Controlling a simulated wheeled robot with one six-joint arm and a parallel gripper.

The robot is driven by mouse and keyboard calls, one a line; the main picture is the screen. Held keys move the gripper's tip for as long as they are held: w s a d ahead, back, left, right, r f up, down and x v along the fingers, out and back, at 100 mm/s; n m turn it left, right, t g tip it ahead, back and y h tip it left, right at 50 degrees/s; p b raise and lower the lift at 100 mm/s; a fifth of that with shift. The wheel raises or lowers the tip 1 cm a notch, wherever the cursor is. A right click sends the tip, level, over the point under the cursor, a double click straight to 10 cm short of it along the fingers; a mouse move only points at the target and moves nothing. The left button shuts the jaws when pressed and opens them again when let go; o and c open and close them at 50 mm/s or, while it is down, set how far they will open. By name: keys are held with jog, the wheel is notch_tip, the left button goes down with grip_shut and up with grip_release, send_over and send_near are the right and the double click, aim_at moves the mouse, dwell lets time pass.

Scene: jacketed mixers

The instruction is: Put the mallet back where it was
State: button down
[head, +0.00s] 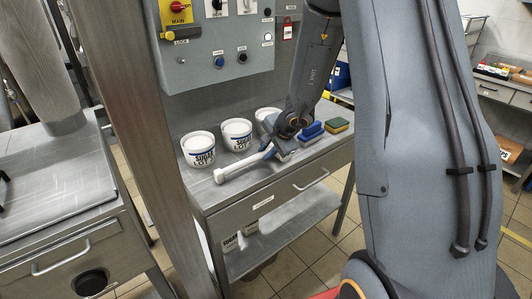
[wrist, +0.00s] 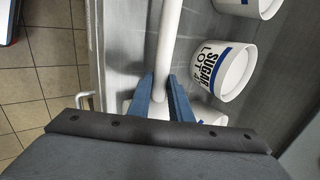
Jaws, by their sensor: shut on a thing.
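The white mallet (head: 240,170) is at the front edge of the steel table, its head toward the left and its handle toward my gripper. My gripper (head: 268,150) is shut on the handle near its right end. In the wrist view the white handle (wrist: 171,35) runs up out of the picture from between the blue fingers of my gripper (wrist: 160,88); the mallet head is out of that view. I cannot tell whether the mallet touches the table top or hangs just above it.
Three white sugar tubs (head: 198,149) stand behind the mallet, one partly hidden by my arm. A blue brush or block (head: 311,131) and a yellow-green sponge (head: 338,125) lie to the right. A control panel (head: 215,45) rises behind. A steel post (head: 140,120) stands at left.

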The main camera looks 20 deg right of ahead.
jog(key=c, duration=1.6)
grip_release()
jog(key=shift+r, duration=0.15)
jog(key=v, duration=1.1)
jog(key=s+a+n+g, duration=0.1)
jog(key=s+a+n, duration=0.1)
jog(key=s+n, duration=0.2)
jog(key=s+a+n+g+h, duration=0.1)
jog(key=s+a+n+g, duration=0.1)
jog(key=s+n, duration=0.3)
jog(key=s+a+n+g+h, duration=0.1)
jog(key=s+a+n, duration=0.2)
jog(key=s, duration=0.8)
jog(key=shift+s+a+f+n+p, duration=0.1)
jog(key=shift+a+f+n+p, duration=0.1)
jog(key=shift+n, duration=0.4)
jog(key=shift+s+a+f+n+p, duration=0.1)
jog(key=shift+a+f+n+p, duration=0.1)
jog(key=shift+n, duration=0.4)
